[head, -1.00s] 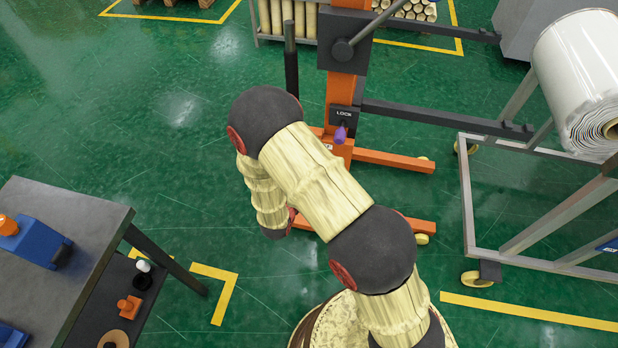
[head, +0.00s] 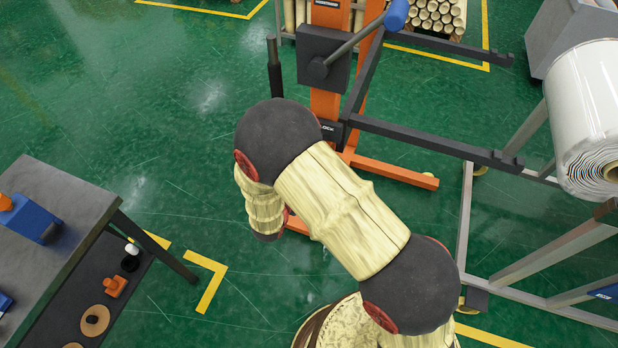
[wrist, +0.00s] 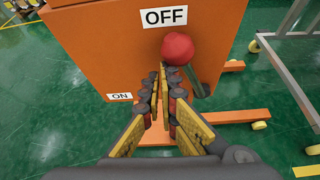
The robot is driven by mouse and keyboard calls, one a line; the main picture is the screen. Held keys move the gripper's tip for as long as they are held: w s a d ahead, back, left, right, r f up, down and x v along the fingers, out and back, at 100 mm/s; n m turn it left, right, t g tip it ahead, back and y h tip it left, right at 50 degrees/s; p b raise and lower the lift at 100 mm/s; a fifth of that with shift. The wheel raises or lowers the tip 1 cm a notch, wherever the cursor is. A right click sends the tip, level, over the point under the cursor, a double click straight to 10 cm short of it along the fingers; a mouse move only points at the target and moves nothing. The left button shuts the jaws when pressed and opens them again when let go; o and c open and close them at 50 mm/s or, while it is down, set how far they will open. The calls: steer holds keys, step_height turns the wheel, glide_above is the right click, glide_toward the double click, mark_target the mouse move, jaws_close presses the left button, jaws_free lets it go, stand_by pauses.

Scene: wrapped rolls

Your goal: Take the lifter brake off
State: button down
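The orange lifter (head: 327,102) stands ahead in the head view, its lower part partly hidden by my arm. In the wrist view its orange housing (wrist: 100,60) carries an OFF label (wrist: 166,18) at the top and an ON label (wrist: 119,97) at the lower left. The brake lever is dark grey with a red ball knob (wrist: 177,48), which sits just below and right of the OFF label. My gripper (wrist: 161,75) has its fingertips close together just below the knob, with nothing visible between them. Whether they touch the knob is unclear. My gripper is hidden in the head view.
A grey frame (head: 466,215) holding a white wrapped roll (head: 585,110) stands at the right. A workbench (head: 75,200) with tools stands at the left. The lifter's dark forks (head: 430,143) reach right, and an orange leg (head: 400,172) lies low. Green floor between bench and lifter is clear.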

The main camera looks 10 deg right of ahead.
steer(key=shift+s+d+r+p, duration=0.2)
steer(key=shift+s+d+r, duration=0.15)
steer(key=shift+d, duration=0.25)
steer(key=shift+s+d+r+p, duration=0.2)
steer(key=shift+s+d+r, duration=0.2)
steer(key=shift+d, duration=0.2)
steer(key=shift+s+d+r+p, duration=0.2)
steer(key=shift+s+d+r, duration=0.15)
steer(key=shift+d, duration=0.25)
steer(key=shift+d, duration=0.1)
steer(key=shift+f, duration=0.1)
steer(key=w+a+f+b, duration=0.1)
steer(key=a+f+b, duration=0.1)
steer(key=a+f, duration=0.1)
steer(key=s+a+r+p, duration=0.1)
steer(key=s+r+p, duration=0.2)
steer(key=s, duration=0.6)
steer(key=shift+s+a+r, duration=0.15)
steer(key=shift+s+a, duration=0.1)
